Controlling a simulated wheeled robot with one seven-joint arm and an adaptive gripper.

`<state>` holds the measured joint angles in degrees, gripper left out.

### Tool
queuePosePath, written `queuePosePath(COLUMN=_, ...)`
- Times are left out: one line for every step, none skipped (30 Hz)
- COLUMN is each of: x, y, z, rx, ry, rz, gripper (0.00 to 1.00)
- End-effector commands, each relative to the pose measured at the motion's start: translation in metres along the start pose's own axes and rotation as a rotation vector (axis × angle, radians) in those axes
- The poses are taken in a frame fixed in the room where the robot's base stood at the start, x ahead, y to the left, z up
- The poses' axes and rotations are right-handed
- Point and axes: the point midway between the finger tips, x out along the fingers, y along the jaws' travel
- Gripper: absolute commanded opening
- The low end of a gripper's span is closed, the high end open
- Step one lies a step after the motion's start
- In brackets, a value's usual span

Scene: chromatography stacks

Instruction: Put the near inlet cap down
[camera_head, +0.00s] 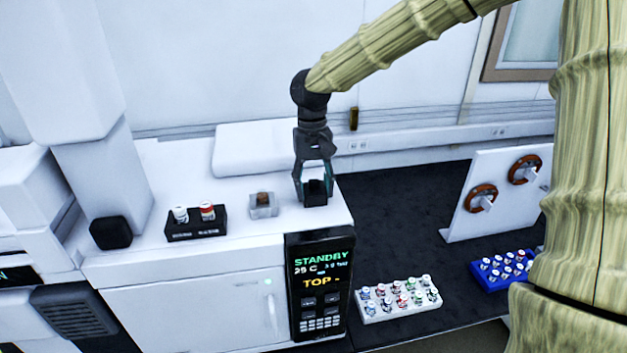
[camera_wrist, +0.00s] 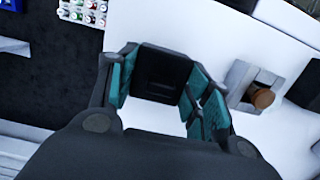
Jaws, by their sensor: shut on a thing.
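The inlet cap is a small black block (camera_head: 317,193), held between the fingers of my gripper (camera_head: 314,188) at the right end of the white instrument top. In the wrist view the black cap (camera_wrist: 160,75) sits between the teal finger pads of my gripper (camera_wrist: 158,90). My gripper is shut on it and points down. The cap is at or just above the white surface; I cannot tell whether it touches. To its left stands a pale square inlet (camera_head: 263,210) with a brown round top, which also shows in the wrist view (camera_wrist: 262,97).
A black holder (camera_head: 196,230) with two vials stands left on the white top (camera_head: 170,170). Below right, a white vial rack (camera_head: 400,310) and a blue vial rack (camera_head: 500,283) stand on the dark bench (camera_head: 400,215). A white panel (camera_head: 470,220) with two brown rings stands behind.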

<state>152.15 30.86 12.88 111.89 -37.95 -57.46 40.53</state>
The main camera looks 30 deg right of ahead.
Motion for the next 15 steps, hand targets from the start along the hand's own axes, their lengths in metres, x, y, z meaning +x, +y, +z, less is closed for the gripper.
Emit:
queuePosePath(x=0.0001, y=-0.0003, z=-0.0001, rx=0.000, ry=0.001, rz=0.000, gripper=0.29)
queuePosePath(x=0.0002, y=-0.0003, z=-0.0001, rx=0.000, ry=0.001, rz=0.000, gripper=0.29)
queuePosePath(x=0.0003, y=-0.0003, z=-0.0001, rx=0.000, ry=0.001, rz=0.000, gripper=0.29)
queuePosePath(x=0.0002, y=-0.0003, z=-0.0001, rx=0.000, ry=0.001, rz=0.000, gripper=0.29)
queuePosePath(x=0.0002, y=-0.0003, z=-0.0001, rx=0.000, ry=0.001, rz=0.000, gripper=0.29)
queuePosePath(x=0.0004, y=-0.0003, z=0.0000, rx=0.000, ry=0.001, rz=0.000, gripper=0.29)
queuePosePath(x=0.0008, y=-0.0003, z=-0.0001, rx=0.000, ry=0.001, rz=0.000, gripper=0.29)
queuePosePath(x=0.0015, y=-0.0003, z=-0.0001, rx=0.000, ry=0.001, rz=0.000, gripper=0.29)
queuePosePath(x=0.0025, y=-0.0004, z=-0.0003, rx=0.000, ry=0.001, rz=0.000, gripper=0.29)
queuePosePath(x=0.0032, y=-0.0005, z=-0.0003, rx=0.000, ry=0.001, rz=0.000, gripper=0.29)
queuePosePath(x=0.0038, y=-0.0005, z=-0.0004, rx=0.000, ry=0.001, rz=0.000, gripper=0.29)
queuePosePath(x=0.0031, y=-0.0005, z=-0.0004, rx=0.000, ry=0.001, rz=-0.001, gripper=0.57)
queuePosePath(x=0.0031, y=-0.0005, z=-0.0003, rx=0.000, ry=0.001, rz=-0.001, gripper=0.62)
queuePosePath(x=0.0031, y=-0.0005, z=-0.0003, rx=0.000, ry=0.001, rz=-0.001, gripper=0.68)
queuePosePath(x=0.0031, y=-0.0005, z=-0.0003, rx=0.000, ry=0.001, rz=-0.001, gripper=0.71)
